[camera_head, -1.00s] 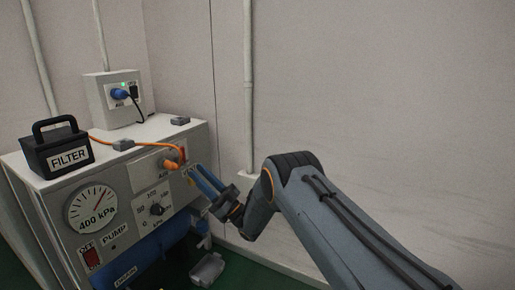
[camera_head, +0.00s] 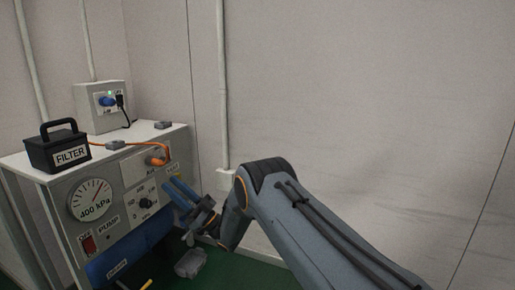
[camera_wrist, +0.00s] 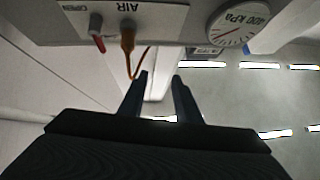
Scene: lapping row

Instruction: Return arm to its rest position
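My arm (camera_head: 300,225) reaches in from the lower right of the head view and bends at the elbow. My gripper (camera_head: 178,188) is in front of the machine's right side, its two blue fingers pointing up and left. In the wrist view my gripper (camera_wrist: 160,82) shows two dark fingers standing apart with nothing between them. The machine's AIR panel (camera_wrist: 120,15), with an orange hose on its fitting, lies beyond the fingertips. I see no contact between gripper and panel.
The grey machine (camera_head: 125,225) carries a FILTER box (camera_head: 58,150), a gauge (camera_head: 91,200) and an orange hose (camera_head: 157,158). A socket box (camera_head: 102,108) stands behind. A grey tray (camera_head: 190,263) lies on the green floor. A wall pipe (camera_head: 222,90) rises behind my arm; the wall at right is bare.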

